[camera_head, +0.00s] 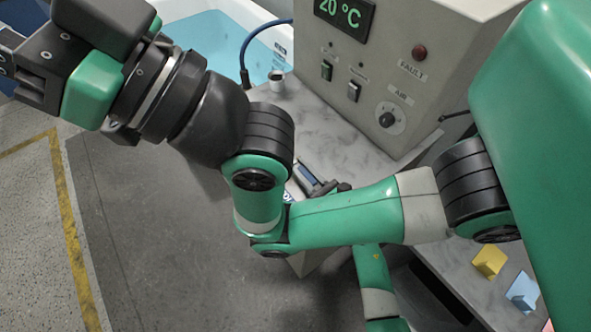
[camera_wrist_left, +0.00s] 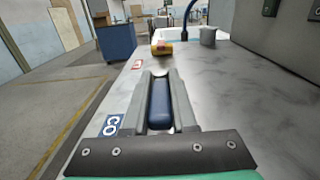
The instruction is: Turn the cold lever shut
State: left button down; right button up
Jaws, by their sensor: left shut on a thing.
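The cold lever is a dark blue bar (camera_wrist_left: 160,105) on the marble-look counter, beside a blue label reading "CO" (camera_wrist_left: 111,125), partly cut off. My left gripper (camera_wrist_left: 165,80) has its two grey fingers along both sides of the lever and is shut on it. In the head view the lever (camera_head: 306,177) shows near the counter's edge, with my left gripper (camera_head: 318,184) at it, partly hidden behind my green arm links.
A small cup (camera_head: 277,81) stands farther along the counter, near the tub (camera_head: 215,45) of blue water. A control box (camera_head: 400,70) reads 20 °C. A red label (camera_wrist_left: 138,65) and a yellow and red piece (camera_wrist_left: 162,47) lie ahead. Coloured blocks (camera_head: 489,262) sit lower right.

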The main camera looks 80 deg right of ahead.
aim_at(316, 184)
pick_arm(q)
jog(key=shift+w, duration=0.1)
jog(key=c, duration=0.7)
grip_release()
jog(key=shift+d, duration=0.1)
jog(key=shift+s+r, duration=0.1)
jog(key=shift+s, duration=0.1)
jog(key=p+v, duration=0.5)
jog(key=v, duration=0.6)
jog(key=shift+a, duration=0.3)
